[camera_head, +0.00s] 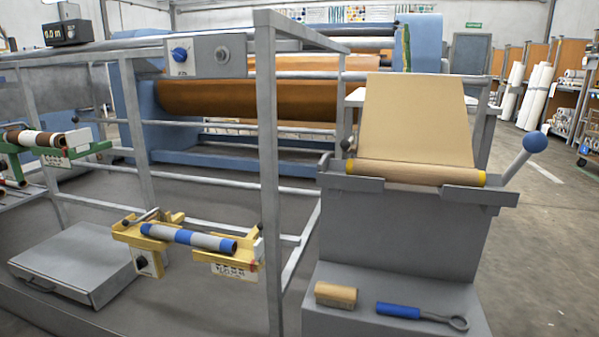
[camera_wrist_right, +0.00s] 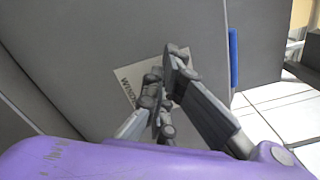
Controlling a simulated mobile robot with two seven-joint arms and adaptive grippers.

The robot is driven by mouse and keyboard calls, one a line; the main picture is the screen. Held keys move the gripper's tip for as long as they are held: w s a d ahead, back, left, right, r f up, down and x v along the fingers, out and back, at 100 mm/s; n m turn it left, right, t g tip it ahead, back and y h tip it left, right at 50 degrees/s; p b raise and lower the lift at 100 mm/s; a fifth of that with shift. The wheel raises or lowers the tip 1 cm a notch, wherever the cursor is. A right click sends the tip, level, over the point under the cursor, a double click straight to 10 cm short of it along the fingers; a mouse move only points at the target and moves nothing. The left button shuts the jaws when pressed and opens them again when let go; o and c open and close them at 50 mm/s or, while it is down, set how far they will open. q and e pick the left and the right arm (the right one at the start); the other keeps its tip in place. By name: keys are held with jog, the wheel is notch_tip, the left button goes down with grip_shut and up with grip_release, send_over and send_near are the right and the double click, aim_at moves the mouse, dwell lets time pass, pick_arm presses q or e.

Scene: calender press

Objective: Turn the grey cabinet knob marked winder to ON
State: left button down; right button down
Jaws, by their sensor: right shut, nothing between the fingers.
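In the right wrist view a grey cabinet face (camera_wrist_right: 95,50) fills the upper part. A pale label (camera_wrist_right: 130,88) on it reads "WIND..." with the rest covered by my fingers. My right gripper (camera_wrist_right: 165,82) is shut and empty, its fingertips in front of the label. Whether they touch the cabinet I cannot tell. I cannot make out the winder knob; the fingers may hide it. No cabinet knob marked winder can be made out in the head view. My left gripper is in neither view.
In the right wrist view a blue upright bar (camera_wrist_right: 233,60) runs along the cabinet's right edge. The head view shows a grey frame post (camera_head: 269,180), a blue knob (camera_head: 180,54) on a grey box, and a brush (camera_head: 336,294) on a grey ledge.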

jog(key=shift+w+d+r, duration=0.2)
jog(key=shift+w+d, duration=0.1)
jog(key=shift+r, duration=0.35)
jog(key=shift+d+r+p, duration=0.4)
jog(key=shift+r+p, duration=0.15)
jog(key=shift+p, duration=0.15)
jog(key=shift+s, duration=0.1)
jog(key=shift+s+d, duration=0.15)
jog(key=shift+s, duration=0.05)
dwell(0.5)
jog(key=p+v, duration=0.1)
jog(key=v, duration=0.5)
jog(key=shift+a+r+p, duration=0.2)
jog(key=shift+r+p, duration=0.1)
jog(key=shift+r, duration=0.1)
